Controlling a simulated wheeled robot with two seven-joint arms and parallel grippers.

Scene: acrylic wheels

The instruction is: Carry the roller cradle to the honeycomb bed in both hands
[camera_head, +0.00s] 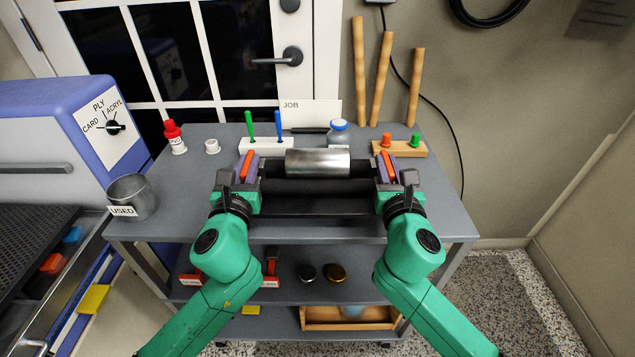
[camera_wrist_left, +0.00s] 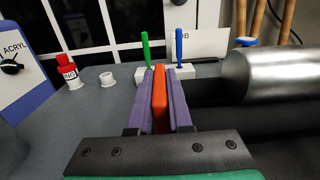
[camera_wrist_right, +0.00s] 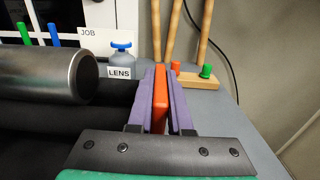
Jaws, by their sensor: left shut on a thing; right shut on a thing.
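The black roller cradle (camera_head: 315,186) is at the grey cart top, near its front edge, with a silver cylinder (camera_head: 318,162) lying on it. I cannot tell whether it rests on the top or hangs just above it. My left gripper (camera_head: 248,166) is shut on the orange handle (camera_wrist_left: 160,98) at its left end. My right gripper (camera_head: 386,166) is shut on the orange handle (camera_wrist_right: 160,98) at its right end. The dark honeycomb bed (camera_head: 30,243) lies at the far left in the blue and white machine, partly cut off by the frame.
A metal USED cup (camera_head: 132,198) stands at the cart's left corner, beside the machine (camera_head: 45,115). Behind the cradle are a red-capped bottle (camera_head: 174,138), a white pen holder (camera_head: 266,144), a LENS bottle (camera_head: 339,134) and a wooden block (camera_head: 402,150).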

